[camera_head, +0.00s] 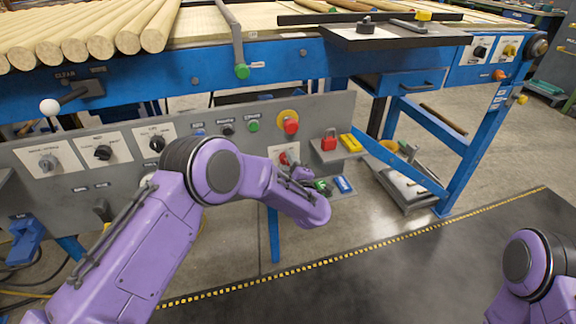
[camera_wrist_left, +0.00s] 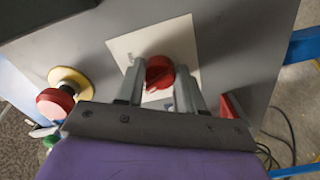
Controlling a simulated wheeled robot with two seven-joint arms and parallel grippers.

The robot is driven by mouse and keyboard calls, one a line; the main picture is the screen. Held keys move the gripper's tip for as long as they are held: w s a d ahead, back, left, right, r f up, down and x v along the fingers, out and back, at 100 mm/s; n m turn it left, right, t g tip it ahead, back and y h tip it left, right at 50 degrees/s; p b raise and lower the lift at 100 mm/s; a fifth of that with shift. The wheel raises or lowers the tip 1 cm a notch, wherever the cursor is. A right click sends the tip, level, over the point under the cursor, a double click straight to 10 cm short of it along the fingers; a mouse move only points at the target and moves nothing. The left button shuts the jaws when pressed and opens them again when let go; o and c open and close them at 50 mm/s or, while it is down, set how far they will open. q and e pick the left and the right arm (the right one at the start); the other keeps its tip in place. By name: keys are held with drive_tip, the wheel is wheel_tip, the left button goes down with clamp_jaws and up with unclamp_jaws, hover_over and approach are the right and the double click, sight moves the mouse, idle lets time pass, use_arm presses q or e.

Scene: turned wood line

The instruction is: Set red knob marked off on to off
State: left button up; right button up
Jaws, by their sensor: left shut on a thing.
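The red knob (camera_wrist_left: 159,73) sits on a pale square plate on the grey panel. In the head view its plate (camera_head: 285,154) shows just above my left wrist, with a bit of red on it. My left gripper (camera_wrist_left: 160,84) is shut on the red knob, one finger on each side of it. The plate's markings are too small or hidden to read, so I cannot tell which way the knob points. In the head view the left gripper (camera_head: 298,175) is partly hidden by my purple wrist. My right gripper is out of view; only part of my right arm shows.
A red mushroom button (camera_head: 291,126) on a yellow ring is above the knob. A red padlock (camera_head: 329,141) and a yellow block (camera_head: 350,143) lie on a small shelf to the right. Other black knobs (camera_head: 103,152) are on the panel at left. Wooden rods (camera_head: 90,35) lie above.

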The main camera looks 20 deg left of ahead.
use_arm(q)
drive_tip(key=shift+d+f+n+b, duration=0.1)
drive_tip(key=shift+n+b, duration=0.45)
drive_tip(key=shift+n, duration=1.45)
drive_tip(key=o, duration=1)
drive_tip(key=shift+o, duration=0.2)
drive_tip(key=p+v, duration=0.1)
drive_tip(key=v, duration=0.9)
drive_tip(key=shift+s+d, duration=0.2)
drive_tip(key=shift+s, duration=0.05)
